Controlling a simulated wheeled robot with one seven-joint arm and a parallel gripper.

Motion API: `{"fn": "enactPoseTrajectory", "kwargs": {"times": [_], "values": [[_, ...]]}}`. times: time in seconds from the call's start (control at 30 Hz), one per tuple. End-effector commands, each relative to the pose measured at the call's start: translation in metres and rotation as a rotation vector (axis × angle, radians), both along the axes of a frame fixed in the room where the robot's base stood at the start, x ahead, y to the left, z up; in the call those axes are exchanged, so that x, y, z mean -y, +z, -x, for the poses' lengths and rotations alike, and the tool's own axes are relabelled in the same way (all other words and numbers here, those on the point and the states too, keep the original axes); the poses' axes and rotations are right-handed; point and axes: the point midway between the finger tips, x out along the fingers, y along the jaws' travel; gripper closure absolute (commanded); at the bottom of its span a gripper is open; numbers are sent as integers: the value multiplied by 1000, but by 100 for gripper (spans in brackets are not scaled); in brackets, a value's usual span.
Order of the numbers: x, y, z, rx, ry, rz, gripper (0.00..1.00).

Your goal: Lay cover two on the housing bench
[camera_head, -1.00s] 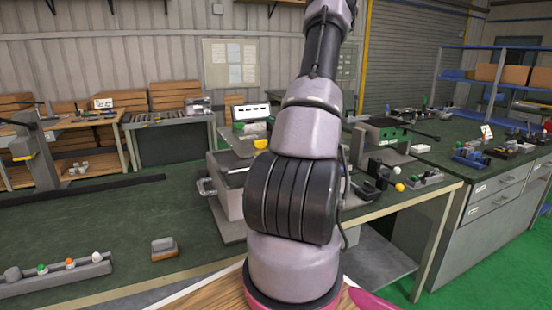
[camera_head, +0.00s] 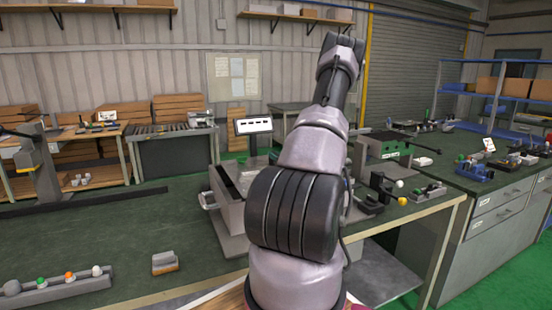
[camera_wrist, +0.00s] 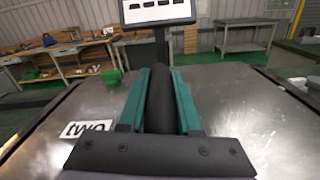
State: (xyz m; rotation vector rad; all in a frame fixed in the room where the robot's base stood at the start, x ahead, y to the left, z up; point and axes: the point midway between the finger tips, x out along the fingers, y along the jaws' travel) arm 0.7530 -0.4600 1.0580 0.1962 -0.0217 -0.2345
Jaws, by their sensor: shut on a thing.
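In the wrist view, cover two (camera_wrist: 235,100) is a wide dark grey plate with a white label reading "two" at its left. My gripper (camera_wrist: 160,72) has teal fingers shut on both sides of the cover's black upright handle (camera_wrist: 160,100). In the head view my arm hides the gripper and the cover, so I cannot tell how high the cover is. The housing bench appears to be the long green-topped bench (camera_head: 110,235). A grey box (camera_head: 232,215) stands on it, open at the top, partly behind my arm.
A small screen (camera_head: 253,126) stands behind the box. A rack with coloured knobs (camera_head: 60,284) and a small grey-and-orange block (camera_head: 164,263) are on the bench at front left. A green unit (camera_head: 388,147) stands to the right. The bench between block and box is clear.

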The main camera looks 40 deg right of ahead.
Motion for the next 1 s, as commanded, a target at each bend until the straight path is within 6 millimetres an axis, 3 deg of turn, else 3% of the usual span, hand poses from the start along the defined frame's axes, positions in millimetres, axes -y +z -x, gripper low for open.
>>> {"fn": "enactPoseTrajectory", "kwargs": {"times": [0.4,0.43,0.5,0.93,1.0], "values": [[0,-5,-1,5,0,1,100],[0,-7,0,1,0,0,64],[0,-6,0,2,0,0,38],[1,-8,0,2,-1,-2,38],[-2,-8,9,-2,-2,1,38]]}}
